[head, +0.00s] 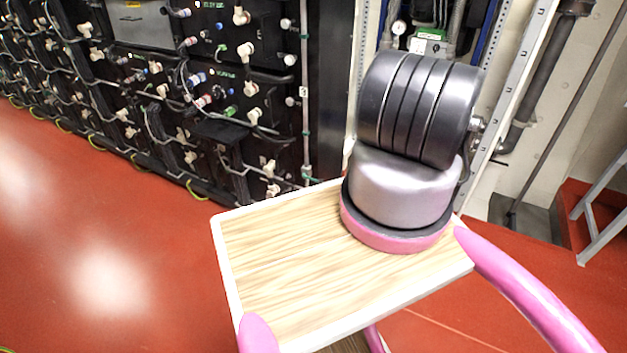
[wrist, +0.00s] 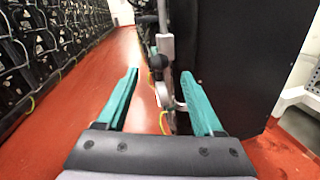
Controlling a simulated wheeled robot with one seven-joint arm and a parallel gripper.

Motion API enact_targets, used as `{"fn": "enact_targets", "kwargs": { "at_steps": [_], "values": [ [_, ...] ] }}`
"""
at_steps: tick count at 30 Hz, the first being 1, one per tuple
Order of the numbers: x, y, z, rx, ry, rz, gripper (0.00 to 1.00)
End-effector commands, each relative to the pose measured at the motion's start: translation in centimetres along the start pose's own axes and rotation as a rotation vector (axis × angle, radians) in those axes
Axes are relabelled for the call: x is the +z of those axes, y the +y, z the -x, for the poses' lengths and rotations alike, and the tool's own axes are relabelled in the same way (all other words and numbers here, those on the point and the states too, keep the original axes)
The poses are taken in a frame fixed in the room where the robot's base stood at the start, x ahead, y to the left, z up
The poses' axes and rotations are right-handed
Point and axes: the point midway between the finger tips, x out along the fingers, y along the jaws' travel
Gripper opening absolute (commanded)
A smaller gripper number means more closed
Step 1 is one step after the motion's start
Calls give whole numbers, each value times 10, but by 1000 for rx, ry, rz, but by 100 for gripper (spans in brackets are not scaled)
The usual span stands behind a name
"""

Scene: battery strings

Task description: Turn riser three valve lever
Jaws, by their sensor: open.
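My gripper (wrist: 159,74) shows in the wrist view with its two teal fingers wide apart and nothing held between them. Beyond the fingertips, in the gap between them, is a dark round knob (wrist: 158,61) beside a grey upright pipe or bar (wrist: 165,40). A pale metal fitting (wrist: 162,95) sits below it. I cannot tell for sure whether this is the riser three valve lever. The fingers do not appear to touch it. In the head view, grey pipes (head: 456,25) stand in the back right. No lever can be made out there, and my gripper does not show.
Black battery racks (head: 180,90) with cables line the left of the head view. A dark panel (wrist: 225,60) stands close right of the fingers. A round gauge (head: 398,27) and a metal stand (head: 600,215) are at the right. The red floor (head: 110,240) is open at the left.

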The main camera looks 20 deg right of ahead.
Motion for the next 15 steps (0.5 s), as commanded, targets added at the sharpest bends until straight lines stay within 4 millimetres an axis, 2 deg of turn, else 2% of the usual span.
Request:
{"fn": "enact_targets", "kwargs": {
  "at_steps": [15],
  "values": [
    [1, 1, -88, 6, 0, 2, 68]
  ]
}}
